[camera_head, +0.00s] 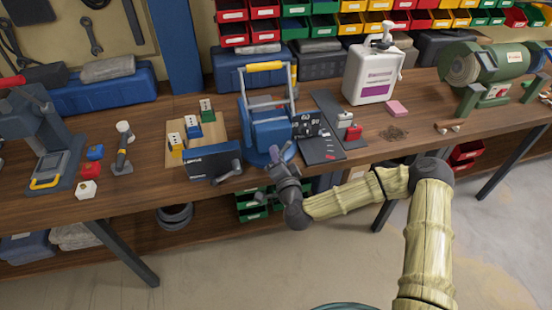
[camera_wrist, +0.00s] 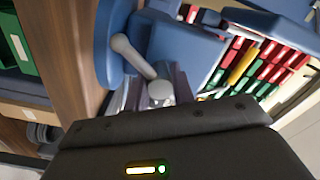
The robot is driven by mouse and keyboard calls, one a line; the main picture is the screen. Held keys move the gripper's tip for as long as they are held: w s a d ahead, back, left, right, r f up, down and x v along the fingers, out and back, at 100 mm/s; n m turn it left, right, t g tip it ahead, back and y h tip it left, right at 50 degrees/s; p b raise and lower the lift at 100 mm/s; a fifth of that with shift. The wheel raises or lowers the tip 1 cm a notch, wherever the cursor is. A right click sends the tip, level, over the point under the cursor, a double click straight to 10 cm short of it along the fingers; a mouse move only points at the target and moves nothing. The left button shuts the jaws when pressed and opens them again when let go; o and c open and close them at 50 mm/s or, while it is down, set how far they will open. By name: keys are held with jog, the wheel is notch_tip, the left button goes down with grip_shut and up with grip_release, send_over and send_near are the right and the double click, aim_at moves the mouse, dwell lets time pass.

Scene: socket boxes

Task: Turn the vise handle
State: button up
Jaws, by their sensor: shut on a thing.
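The blue vise (camera_head: 268,132) stands at the front edge of the wooden bench. In the wrist view its blue body (camera_wrist: 185,45) fills the upper middle. The grey vise handle (camera_wrist: 133,56) is a rod with rounded ends, running slantwise across a blue round part. My gripper (camera_head: 281,158) is at the vise's front, by the bench edge. In the wrist view my gripper (camera_wrist: 150,95) is shut on the handle near its lower knob, with a finger to each side. In the head view my gripper mostly hides the handle.
A dark blue block (camera_head: 212,162) sits close left of the vise. A dark panel (camera_head: 322,140) with small parts lies close right. A white jug (camera_head: 372,75) and green grinder (camera_head: 487,65) stand farther right. Green bins (camera_head: 250,208) are below the bench. The floor in front is clear.

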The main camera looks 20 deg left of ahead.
jog(key=m, duration=0.2)
jog(key=m+b, duration=0.1)
jog(key=m, duration=0.2)
jog(key=shift+s+f+m, duration=0.1)
jog(key=shift+f+m, duration=0.1)
jog(key=shift+m, duration=0.1)
jog(key=m, duration=0.5)
jog(key=shift+b, duration=0.4)
jog(key=shift+m, duration=0.3)
jog(key=o, duration=1)
jog(key=shift+r, duration=0.15)
jog(key=shift+s+d+r, duration=0.1)
jog(key=shift+d, duration=0.05)
